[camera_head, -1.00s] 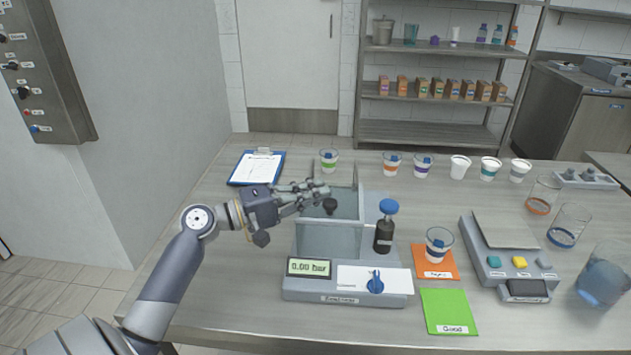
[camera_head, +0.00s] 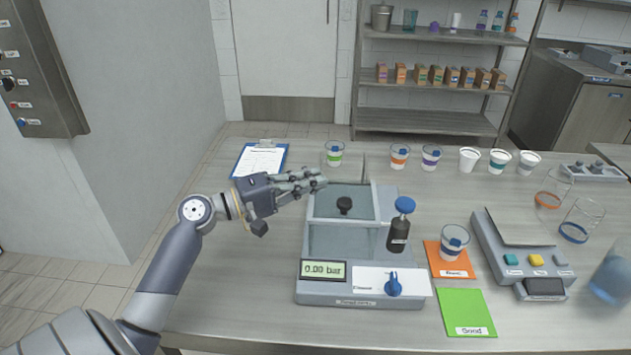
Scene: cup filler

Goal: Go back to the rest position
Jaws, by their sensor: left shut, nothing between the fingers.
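My left arm comes in from the lower left. My left gripper (camera_head: 305,181) is shut and empty, held at the upper left side of the pressure tester (camera_head: 320,290), near the top edge of its clear chamber. I cannot tell whether it touches the chamber. The tester's display reads 0.00 bar. A black knob (camera_head: 344,205) shows at the chamber, and a dark bottle with a blue cap (camera_head: 400,235) stands at its right side. My right gripper is not in view.
A cup stands on the orange mat (camera_head: 441,270); the green mat (camera_head: 465,300) in front is empty. A scale (camera_head: 490,235) stands to the right. Several cups (camera_head: 468,160) line the back, beside a clipboard (camera_head: 248,172) at left. Table space left of the tester is clear.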

